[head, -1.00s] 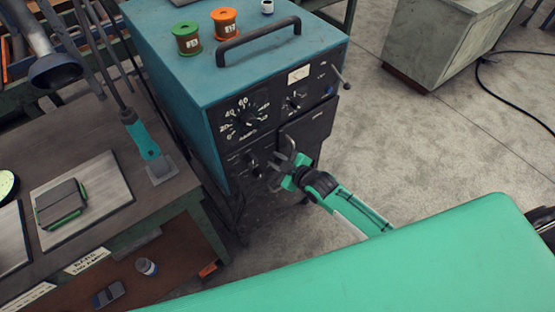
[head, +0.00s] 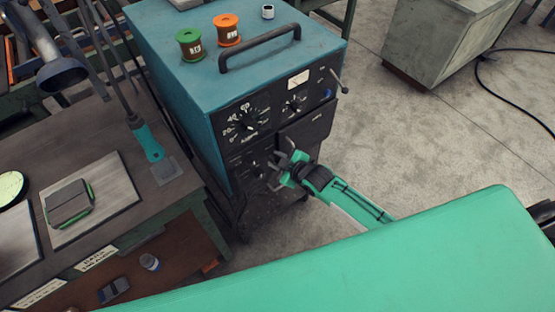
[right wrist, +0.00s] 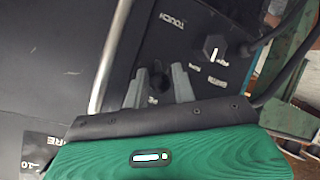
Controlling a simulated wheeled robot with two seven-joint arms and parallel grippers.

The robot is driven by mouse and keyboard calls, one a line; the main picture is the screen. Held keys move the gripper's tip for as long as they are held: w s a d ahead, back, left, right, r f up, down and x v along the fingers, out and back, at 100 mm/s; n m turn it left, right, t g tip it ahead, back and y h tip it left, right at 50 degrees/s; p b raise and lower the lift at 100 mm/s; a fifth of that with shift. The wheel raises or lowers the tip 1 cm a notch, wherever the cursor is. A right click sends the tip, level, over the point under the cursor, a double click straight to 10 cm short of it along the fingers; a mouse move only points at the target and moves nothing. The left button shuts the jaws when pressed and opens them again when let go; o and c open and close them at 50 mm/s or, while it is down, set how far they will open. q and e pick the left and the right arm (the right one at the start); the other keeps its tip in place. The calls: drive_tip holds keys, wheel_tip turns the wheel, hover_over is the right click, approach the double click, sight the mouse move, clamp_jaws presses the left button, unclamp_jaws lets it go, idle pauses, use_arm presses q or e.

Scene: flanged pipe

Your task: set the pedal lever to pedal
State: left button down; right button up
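The teal welding machine (head: 185,90) stands in the middle of the head view, with its dark control panel (head: 245,150) facing right. My right gripper (head: 279,169) is at the lower part of this panel. In the right wrist view its two grey fingers (right wrist: 159,88) are apart, with a small dark knob or lever tip (right wrist: 158,84) between them. I cannot tell whether they touch it. A black switch with a white mark (right wrist: 213,48) is beside them. The small labels are too blurred to identify the pedal lever surely. My left gripper is not in view.
A green spool (head: 192,44) and an orange spool (head: 227,30) stand on the machine near its black handle (head: 260,48). The bench (head: 60,150) at left holds a teal-handled tool (head: 148,142). A grey cabinet (head: 440,45) stands back right. Open floor lies between.

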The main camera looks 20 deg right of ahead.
drive_tip(key=b+v, duration=0.2)
drive_tip(key=v, duration=1.1)
drive_tip(key=shift+s+d, duration=0.2)
drive_tip(key=shift+s, duration=0.1)
